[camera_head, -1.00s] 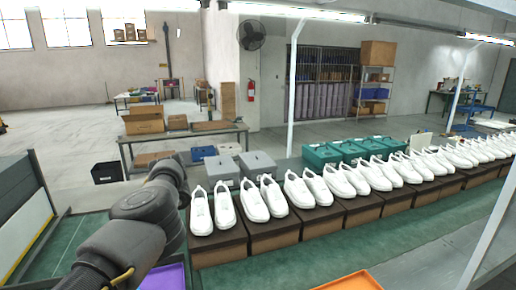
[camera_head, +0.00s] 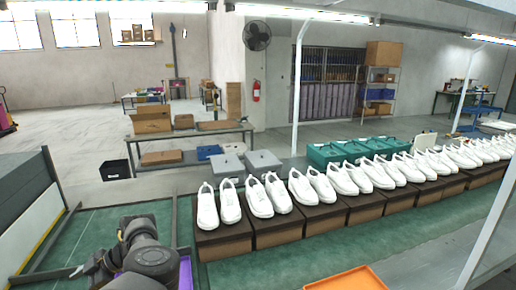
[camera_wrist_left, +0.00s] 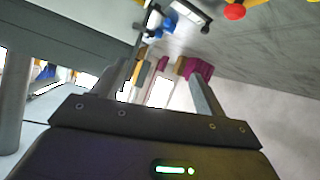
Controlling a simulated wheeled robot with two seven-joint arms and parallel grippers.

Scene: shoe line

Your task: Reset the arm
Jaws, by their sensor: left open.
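My left arm reaches in at the bottom left of the head view, low over the green surface, with the left gripper (camera_head: 82,270) pointing left. In the left wrist view the gripper (camera_wrist_left: 165,72) has its two fingers spread apart with nothing between them. White shoes (camera_head: 231,204) stand in pairs on brown boxes in a row to the right of the arm, apart from the gripper. My right gripper is not in view.
A purple tray (camera_head: 186,272) lies partly behind my arm, and an orange tray (camera_head: 345,279) lies at the bottom middle. A grey panel (camera_head: 24,190) stands at the left edge. The green surface (camera_head: 75,245) around the gripper looks clear. A white post (camera_head: 490,225) rises at right.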

